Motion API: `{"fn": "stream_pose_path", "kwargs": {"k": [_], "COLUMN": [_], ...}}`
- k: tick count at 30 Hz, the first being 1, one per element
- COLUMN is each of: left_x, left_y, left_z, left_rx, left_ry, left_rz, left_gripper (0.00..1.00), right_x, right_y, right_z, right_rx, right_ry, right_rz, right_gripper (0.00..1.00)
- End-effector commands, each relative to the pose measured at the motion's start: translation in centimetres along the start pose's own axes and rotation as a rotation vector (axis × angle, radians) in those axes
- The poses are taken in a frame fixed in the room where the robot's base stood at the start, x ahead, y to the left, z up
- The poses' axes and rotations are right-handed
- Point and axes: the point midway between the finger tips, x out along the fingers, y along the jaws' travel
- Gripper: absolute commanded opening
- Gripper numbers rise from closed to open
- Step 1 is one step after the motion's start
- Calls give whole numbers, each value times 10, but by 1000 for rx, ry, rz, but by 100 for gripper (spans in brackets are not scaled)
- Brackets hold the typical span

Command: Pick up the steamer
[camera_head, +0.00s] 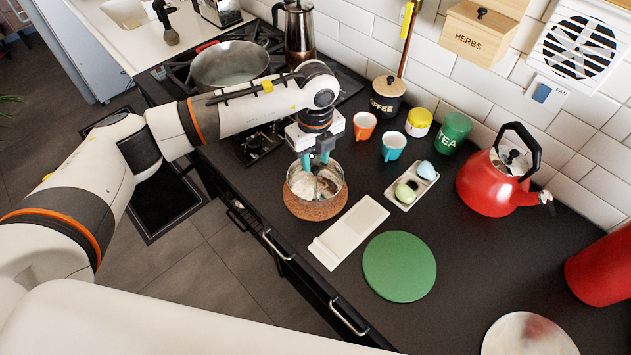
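A shiny metal bowl-shaped vessel (331,191), which I take to be the steamer, sits on a round cork mat (311,208) on the dark counter. My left gripper (316,161) points down over it from above, with its teal fingertips at the vessel's opening. The fingertips show apart, with a gap between them. Whether they touch anything inside the vessel is hard to see. My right gripper is not in view.
A white board (348,232) and a green round mat (399,266) lie close to the right. An egg tray (412,187), cups (393,146) and a red kettle (487,185) stand beyond. A big pot (230,65) is on the hob at the left, behind my arm.

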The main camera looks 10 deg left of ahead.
Motion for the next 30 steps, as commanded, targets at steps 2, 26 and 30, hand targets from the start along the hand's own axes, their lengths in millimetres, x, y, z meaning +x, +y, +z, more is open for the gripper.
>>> {"fn": "stream_pose_path", "kwargs": {"k": [2,26,30], "left_x": [5,57,57], "left_y": [0,-4,-4], "left_z": [0,3,3], "left_rx": [1,1,1], "left_ry": [0,-1,-1], "left_rz": [-1,0,0], "left_gripper": [35,16,0], "right_x": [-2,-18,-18], "right_y": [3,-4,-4], "right_z": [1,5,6], "right_rx": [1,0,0], "right_ry": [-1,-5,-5], "right_rz": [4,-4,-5], "right_gripper": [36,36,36]}}
